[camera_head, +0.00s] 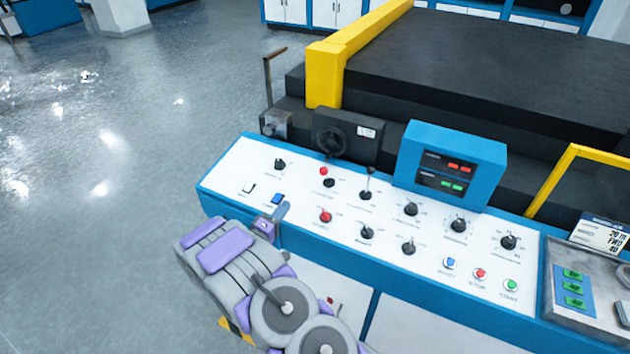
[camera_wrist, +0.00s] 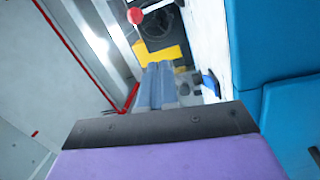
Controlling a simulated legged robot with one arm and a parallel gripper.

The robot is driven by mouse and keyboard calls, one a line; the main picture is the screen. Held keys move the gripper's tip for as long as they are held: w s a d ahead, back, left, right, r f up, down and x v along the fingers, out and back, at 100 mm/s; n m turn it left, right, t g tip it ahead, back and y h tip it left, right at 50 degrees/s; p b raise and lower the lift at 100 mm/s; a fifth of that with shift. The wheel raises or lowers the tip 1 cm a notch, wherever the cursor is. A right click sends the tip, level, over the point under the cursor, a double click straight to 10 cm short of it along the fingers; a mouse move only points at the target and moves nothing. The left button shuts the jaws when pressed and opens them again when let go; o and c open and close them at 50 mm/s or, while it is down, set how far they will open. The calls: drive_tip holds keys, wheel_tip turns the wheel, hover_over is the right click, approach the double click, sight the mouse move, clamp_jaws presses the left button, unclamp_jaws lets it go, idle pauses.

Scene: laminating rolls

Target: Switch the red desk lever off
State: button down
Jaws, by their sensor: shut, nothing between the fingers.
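A red ball knob on a thin metal stem, the red lever (camera_wrist: 136,15), shows at the top of the wrist view, beyond my fingertips and apart from them. In the head view a red knob (camera_head: 323,171) stands near the back of the white desk panel, and another red knob (camera_head: 325,216) is nearer the front. I cannot tell for certain which one the wrist view shows. My gripper (camera_head: 283,210) is at the left part of the panel's front edge, left of both red knobs. In the wrist view its blue-grey fingers (camera_wrist: 155,80) are together and empty.
The white panel (camera_head: 300,192) carries several black levers and knobs. A blue switch (camera_head: 277,199) is close beside my fingers. A blue display box (camera_head: 450,165) stands at the panel's back. A black machine with a yellow guard (camera_head: 325,75) is behind. Open floor lies left.

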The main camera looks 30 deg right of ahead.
sight(321, 171)
drive_tip(key=shift+s+d+f+n+g+h, duration=0.1)
drive_tip(key=shift+s+d+n+g+h, duration=0.1)
drive_tip(key=shift+s+h, duration=0.5)
drive_tip(key=shift+s+d+f+n+g+h, duration=0.1)
drive_tip(key=shift+s+n+h, duration=0.1)
drive_tip(key=shift+s+h, duration=0.5)
drive_tip(key=shift+s, duration=0.15)
drive_tip(key=shift+y, duration=0.3)
drive_tip(key=b+x, duration=0.2)
drive_tip(key=x, duration=1.2)
drive_tip(key=shift+s+r, duration=0.1)
drive_tip(key=shift+r, duration=0.05)
drive_tip(key=shift+r, duration=0.1)
